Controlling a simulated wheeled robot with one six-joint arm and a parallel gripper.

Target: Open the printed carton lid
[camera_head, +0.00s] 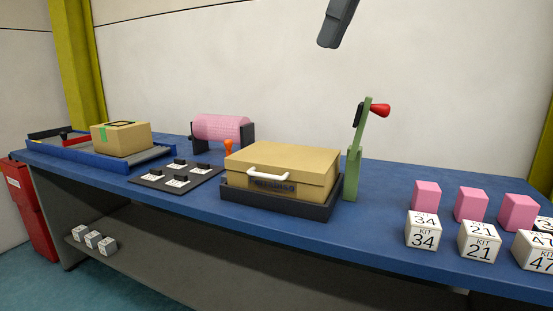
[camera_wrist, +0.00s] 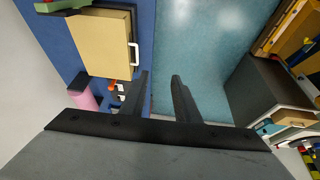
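The tan printed carton (camera_head: 295,165) sits in a dark tray (camera_head: 270,205) at the middle of the blue bench. Its lid (camera_head: 290,155) lies flat and closed. A white bar handle (camera_head: 268,174) is at the front, above dark print too small to read. The carton (camera_wrist: 100,42) also shows at the upper left of the wrist view, with the handle (camera_wrist: 134,54) on its right side. My gripper (camera_wrist: 160,76) is open and empty, its two dark fingers apart. It is clear of the carton and handle.
A green lever post (camera_head: 353,170) with a red knob stands close right of the carton. Pink blocks (camera_head: 471,204) and labelled kit cubes (camera_head: 422,230) are at the right. A pink roller (camera_head: 222,127), a switch panel (camera_head: 178,178) and a taped box (camera_head: 121,138) are left.

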